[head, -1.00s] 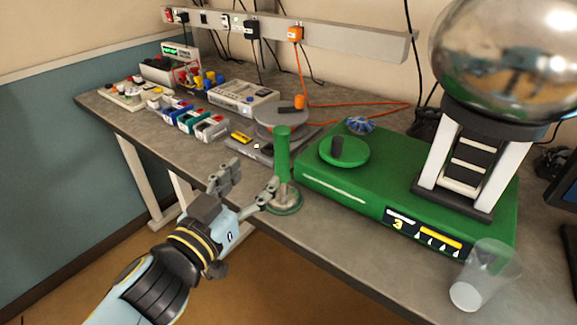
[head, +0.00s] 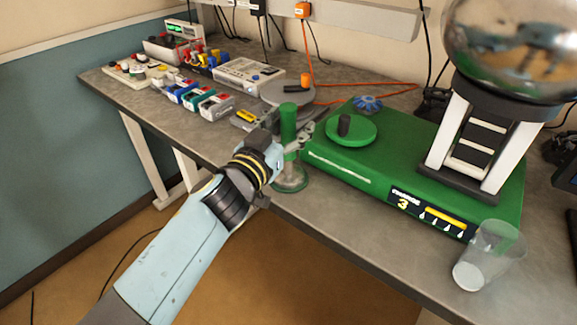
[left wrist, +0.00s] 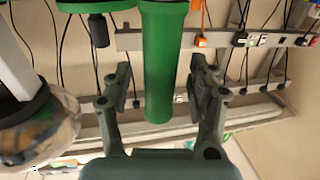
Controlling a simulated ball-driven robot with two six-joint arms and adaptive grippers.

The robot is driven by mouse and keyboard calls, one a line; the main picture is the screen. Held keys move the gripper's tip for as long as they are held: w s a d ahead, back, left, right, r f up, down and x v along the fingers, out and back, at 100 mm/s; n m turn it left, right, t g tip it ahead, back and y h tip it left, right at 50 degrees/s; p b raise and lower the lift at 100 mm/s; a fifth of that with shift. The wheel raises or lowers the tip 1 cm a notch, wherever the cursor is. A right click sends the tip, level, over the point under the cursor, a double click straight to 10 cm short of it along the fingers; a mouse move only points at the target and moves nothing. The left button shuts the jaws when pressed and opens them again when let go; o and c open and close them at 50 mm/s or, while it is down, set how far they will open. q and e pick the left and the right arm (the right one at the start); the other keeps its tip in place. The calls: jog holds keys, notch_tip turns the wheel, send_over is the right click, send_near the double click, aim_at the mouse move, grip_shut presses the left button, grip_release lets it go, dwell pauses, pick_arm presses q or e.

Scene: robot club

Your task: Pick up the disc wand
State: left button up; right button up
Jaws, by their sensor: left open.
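The disc wand (head: 288,122) stands upright near the table's front edge, a green handle above a round greenish-grey disc base. My left gripper (head: 291,130) is open at the handle, with one finger showing to the right of it. In the left wrist view the green handle (left wrist: 163,60) hangs upside down between the two spread fingers of the gripper (left wrist: 160,88), with gaps on both sides. Part of the wand's lower end is hidden by my arm in the head view. My right gripper is not in view.
A clear cup (head: 490,255) is at the front right. Several small devices (head: 200,95) line the back left.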

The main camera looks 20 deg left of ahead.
pick_arm(q)
jog(key=shift+s+r, duration=0.1)
jog(key=shift+c, duration=0.4)
grip_shut()
